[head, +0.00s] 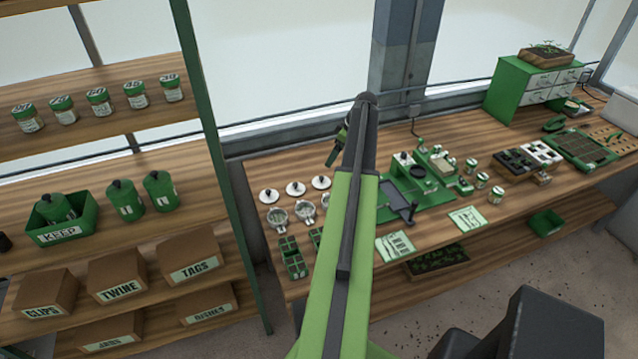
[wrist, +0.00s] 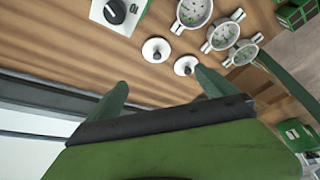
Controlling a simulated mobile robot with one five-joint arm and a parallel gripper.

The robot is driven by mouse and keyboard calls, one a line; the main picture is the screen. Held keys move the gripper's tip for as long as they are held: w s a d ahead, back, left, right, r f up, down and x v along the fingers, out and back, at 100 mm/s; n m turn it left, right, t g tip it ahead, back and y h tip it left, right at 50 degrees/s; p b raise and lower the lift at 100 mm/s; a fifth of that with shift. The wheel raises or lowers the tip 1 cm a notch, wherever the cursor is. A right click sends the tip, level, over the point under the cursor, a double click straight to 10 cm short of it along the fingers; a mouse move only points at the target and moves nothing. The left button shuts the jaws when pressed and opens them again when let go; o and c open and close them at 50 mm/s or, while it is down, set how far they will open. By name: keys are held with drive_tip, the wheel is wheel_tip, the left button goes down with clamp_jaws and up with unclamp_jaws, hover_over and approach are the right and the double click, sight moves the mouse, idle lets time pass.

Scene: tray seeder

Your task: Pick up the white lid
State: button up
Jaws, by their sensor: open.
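Three white lids with dark knobs lie in a row on the wooden bench: a left lid (head: 269,196), a middle lid (head: 295,189) and a right lid (head: 321,183). In the wrist view two white lids show, one (wrist: 156,51) beyond the gap between the fingers and another (wrist: 185,66) near the right finger. A third is not visible there. My gripper (head: 336,150) is open and empty, above the back of the bench and apart from the lids. Its two fingers also show in the wrist view (wrist: 162,84).
Metal cups with handles (head: 278,216) stand just in front of the lids, with green seedling pots (head: 292,262) nearer. A green station (head: 425,200) stands right of my arm. A shelf post (head: 215,140) rises at the left. The window wall runs behind the bench (head: 250,178).

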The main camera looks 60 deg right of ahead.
drive_tip(key=b, duration=1)
approach(322, 177)
drive_tip(key=x, duration=0.5)
drive_tip(key=shift+w+a+f, duration=0.1)
drive_tip(key=shift+w+a, duration=0.1)
drive_tip(key=shift+a, duration=0.15)
drive_tip(key=shift+p, duration=0.3)
drive_tip(key=b+x, duration=0.5)
drive_tip(key=shift+s+d+f, duration=0.15)
drive_tip(key=shift+d, duration=0.2)
drive_tip(key=shift+r, duration=0.2)
drive_tip(key=shift+c, duration=0.5)
